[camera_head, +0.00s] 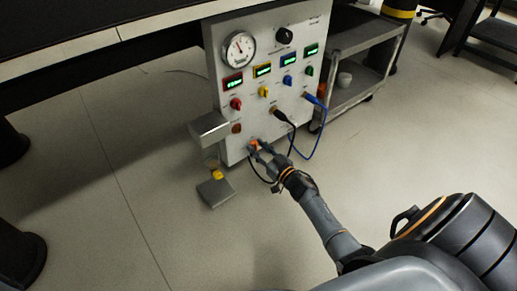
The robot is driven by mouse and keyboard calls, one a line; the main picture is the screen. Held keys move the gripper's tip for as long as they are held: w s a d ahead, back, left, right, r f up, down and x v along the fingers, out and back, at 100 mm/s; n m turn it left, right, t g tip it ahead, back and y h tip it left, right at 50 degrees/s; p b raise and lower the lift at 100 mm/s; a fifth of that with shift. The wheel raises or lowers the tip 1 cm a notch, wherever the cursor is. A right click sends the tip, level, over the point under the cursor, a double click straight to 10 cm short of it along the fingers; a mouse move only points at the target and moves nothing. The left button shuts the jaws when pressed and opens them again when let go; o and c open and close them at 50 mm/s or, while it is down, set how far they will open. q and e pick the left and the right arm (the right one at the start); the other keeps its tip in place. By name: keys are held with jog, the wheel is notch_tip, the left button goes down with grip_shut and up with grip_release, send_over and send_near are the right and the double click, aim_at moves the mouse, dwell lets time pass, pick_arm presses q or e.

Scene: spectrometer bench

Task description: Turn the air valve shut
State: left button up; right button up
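The light grey control panel (262,80) stands upright in the middle of the view. It bears a red knob (236,104), a yellow knob (263,91), a blue knob (288,80) and a green knob (309,71). The labels are too small to read, so I cannot tell which control is the air valve. My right gripper (258,150) is at the panel's lower edge, its fingers close around or beside a small orange part (255,144). Whether they touch it is not clear. My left gripper is not in view.
A round gauge (239,48) and a black knob (285,35) sit high on the panel. Black and blue cables (318,131) hang near my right gripper. A small stand (215,190) with a yellow item is left of it. A grey cart (352,92) stands behind right.

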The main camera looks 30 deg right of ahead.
grip_shut()
jog(key=n, duration=0.3)
jog(key=shift+a+n, duration=0.1)
jog(key=shift+n, duration=0.3)
jog(key=n, duration=0.4)
jog(key=shift+f+n, duration=0.1)
jog(key=shift+n, duration=0.2)
jog(key=n+b, duration=0.1)
jog(key=n, duration=0.3)
jog(key=shift+a, duration=0.1)
jog(key=shift+f+n+b, duration=0.1)
jog(key=shift+n+b, duration=0.4)
jog(key=shift+n, duration=2)
